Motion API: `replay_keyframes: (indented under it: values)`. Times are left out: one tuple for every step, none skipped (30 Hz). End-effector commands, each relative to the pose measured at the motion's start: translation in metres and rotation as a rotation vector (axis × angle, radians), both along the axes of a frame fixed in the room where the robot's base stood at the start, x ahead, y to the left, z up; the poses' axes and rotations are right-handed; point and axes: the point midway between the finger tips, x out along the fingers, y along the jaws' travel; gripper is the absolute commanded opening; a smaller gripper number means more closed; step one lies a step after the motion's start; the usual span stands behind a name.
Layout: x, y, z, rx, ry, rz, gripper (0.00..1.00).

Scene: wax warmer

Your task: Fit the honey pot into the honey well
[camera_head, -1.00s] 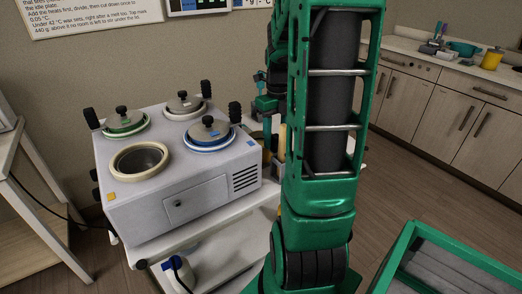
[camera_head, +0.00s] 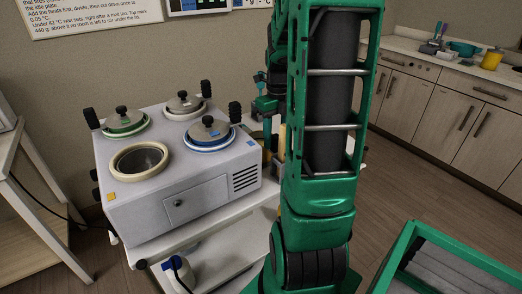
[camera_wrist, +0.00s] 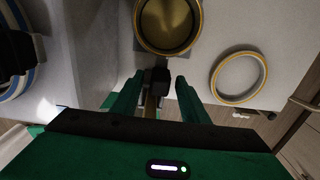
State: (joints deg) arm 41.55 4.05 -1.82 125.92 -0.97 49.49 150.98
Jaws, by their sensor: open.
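The honey pot (camera_wrist: 168,22) shows in the wrist view as a round metal pot with a yellow-gold rim, cut off by the top edge. Its dark handle (camera_wrist: 158,82) points toward my gripper (camera_wrist: 159,79). My gripper is open, with one finger on each side of the handle. I cannot tell whether either finger touches it. In the head view my arm mostly hides the pot and gripper, at the warmer's right side. The honey well (camera_head: 139,160) is the open, lidless well with a cream-yellow ring at the warmer's front left, beside an orange-yellow tag (camera_head: 111,196).
The white warmer (camera_head: 200,195) also has lidded green (camera_head: 124,123), cream (camera_head: 184,104) and blue (camera_head: 209,134) wells. A loose yellow-rimmed ring (camera_wrist: 239,77) lies right of the pot. Dark knobs stand at the warmer's corners. A green-framed bin (camera_head: 440,262) stands front right.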

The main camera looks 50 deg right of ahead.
Motion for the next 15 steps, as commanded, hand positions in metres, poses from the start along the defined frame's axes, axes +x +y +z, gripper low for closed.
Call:
replay_keyframes:
  values:
    - [0.0000,0.0000,0.0000,0.000,0.000,0.000,0.41]
    - [0.0000,0.0000,0.0000,0.000,0.000,0.000,0.41]
    - [0.0000,0.0000,0.0000,0.000,0.000,0.000,0.33]
    - [0.0000,0.0000,0.0000,0.000,0.000,0.000,0.26]
    - [0.0000,0.0000,0.0000,0.000,0.000,0.000,0.19]
    - [0.0000,0.0000,0.0000,0.000,0.000,0.000,0.10]
    - [0.0000,0.0000,0.0000,0.000,0.000,0.000,0.02]
    - [0.0000,0.0001,0.0000,0.000,0.000,0.000,0.00]
    - [0.0000,0.0001,0.0000,0.000,0.000,0.000,0.00]
    - [0.0003,-0.0002,0.0004,-0.001,-0.001,0.000,0.00]
    - [0.0004,-0.0002,0.0005,-0.001,-0.001,0.000,0.00]
    - [0.0004,-0.0002,0.0005,-0.001,-0.001,0.000,0.00]
    - [0.0004,-0.0002,0.0006,-0.001,-0.001,0.000,0.00]
    - [0.0004,-0.0001,0.0008,-0.001,-0.001,0.000,0.00]
    - [0.0004,-0.0001,0.0010,-0.001,-0.001,0.000,0.00]
